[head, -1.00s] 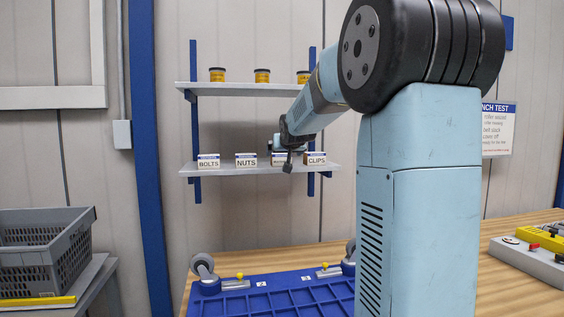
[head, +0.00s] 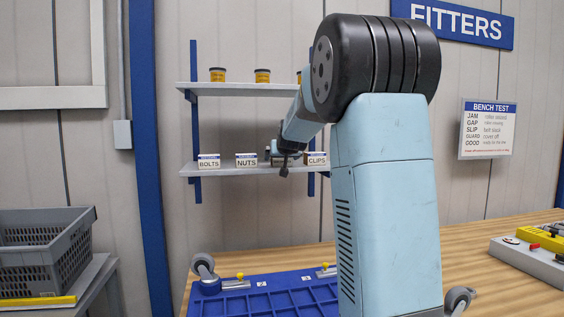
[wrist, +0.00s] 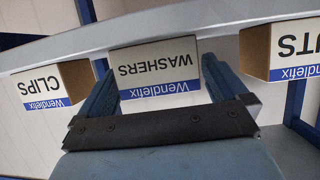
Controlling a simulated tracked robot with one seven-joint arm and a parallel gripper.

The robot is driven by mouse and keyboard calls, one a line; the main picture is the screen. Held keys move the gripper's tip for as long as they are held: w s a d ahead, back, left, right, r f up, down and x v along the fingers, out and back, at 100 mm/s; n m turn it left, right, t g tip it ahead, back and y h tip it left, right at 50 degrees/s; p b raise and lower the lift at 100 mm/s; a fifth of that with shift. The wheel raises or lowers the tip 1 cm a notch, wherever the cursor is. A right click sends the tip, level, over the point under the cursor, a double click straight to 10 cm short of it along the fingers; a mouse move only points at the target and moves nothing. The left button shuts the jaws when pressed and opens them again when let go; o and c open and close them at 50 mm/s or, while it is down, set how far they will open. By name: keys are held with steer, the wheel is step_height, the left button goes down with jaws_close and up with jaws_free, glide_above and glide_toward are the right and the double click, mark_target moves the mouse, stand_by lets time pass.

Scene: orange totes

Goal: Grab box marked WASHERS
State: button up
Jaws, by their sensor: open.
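The box marked WASHERS (wrist: 156,70) is white with a blue Wendlefix band and appears upside down in the wrist view. It sits on the lower shelf among other marked boxes; in the head view it is mostly hidden behind my gripper (head: 284,155). In the wrist view my gripper (wrist: 157,72) is open, with one finger at each lower side of the WASHERS box in the picture. I cannot tell whether the fingers touch it or how far they reach along its sides.
The CLIPS box (wrist: 48,84) and NUTS box (wrist: 285,50) stand on either side, with gaps between. The BOLTS box (head: 209,161) is at the shelf's left. An upper shelf (head: 240,89) holds yellow-black tins. A blue tray (head: 270,300) lies on the bench below.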

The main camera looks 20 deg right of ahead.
steer(key=shift+c, duration=0.5)
steer(key=c, duration=1)
steer(key=shift+c, duration=0.2)
